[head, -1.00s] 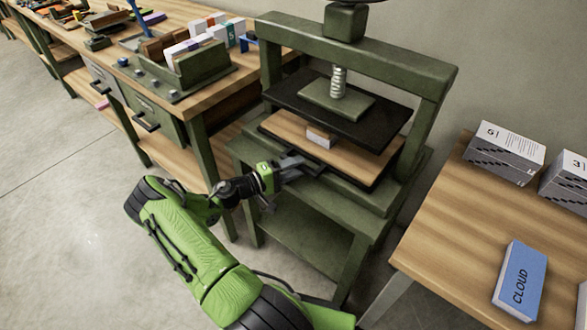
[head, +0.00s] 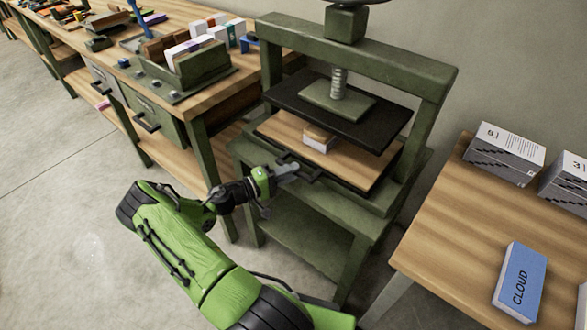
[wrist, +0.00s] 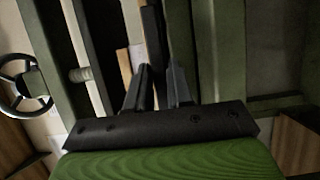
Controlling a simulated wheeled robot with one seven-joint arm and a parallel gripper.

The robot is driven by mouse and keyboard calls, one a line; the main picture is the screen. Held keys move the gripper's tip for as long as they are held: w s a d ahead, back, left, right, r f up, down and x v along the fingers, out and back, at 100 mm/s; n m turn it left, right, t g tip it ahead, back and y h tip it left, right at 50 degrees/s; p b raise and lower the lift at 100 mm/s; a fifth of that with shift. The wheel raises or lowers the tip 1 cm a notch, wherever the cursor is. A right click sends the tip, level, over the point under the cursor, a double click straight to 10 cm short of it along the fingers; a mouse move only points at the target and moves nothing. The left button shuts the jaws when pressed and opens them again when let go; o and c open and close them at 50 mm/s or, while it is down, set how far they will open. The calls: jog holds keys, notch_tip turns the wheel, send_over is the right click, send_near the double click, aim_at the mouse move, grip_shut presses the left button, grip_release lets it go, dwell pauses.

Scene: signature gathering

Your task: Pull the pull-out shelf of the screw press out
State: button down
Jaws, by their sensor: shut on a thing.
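The green screw press (head: 437,75) stands in the middle of the head view, its black pressing plate (head: 380,118) raised on the screw. Below the plate is the pull-out shelf (head: 350,167), a wooden board with a dark front edge and handle (head: 312,177). A small white and brown block (head: 318,142) lies on the board. My gripper (head: 287,172) is at the shelf's front, shut on the handle. In the wrist view the fingers (wrist: 160,78) are close together around a dark bar, and the contact is partly hidden.
A workbench (head: 215,95) with drawers and tools stands at the left. A wooden table (head: 450,235) with boxes and a blue "CLOUD" book (head: 520,278) stands at the right. The floor (head: 75,215) in front is free.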

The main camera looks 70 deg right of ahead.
jog(key=w+a, duration=0.4)
jog(key=a, duration=0.6)
jog(key=w+a, duration=0.4)
jog(key=a, duration=0.6)
jog(key=shift+w, duration=0.3)
jog(key=c, duration=1.1)
grip_release()
jog(key=p+v, duration=0.1)
jog(key=v, duration=1.4)
jog(key=shift+w+a, duration=0.25)
jog(key=shift+a, duration=0.05)
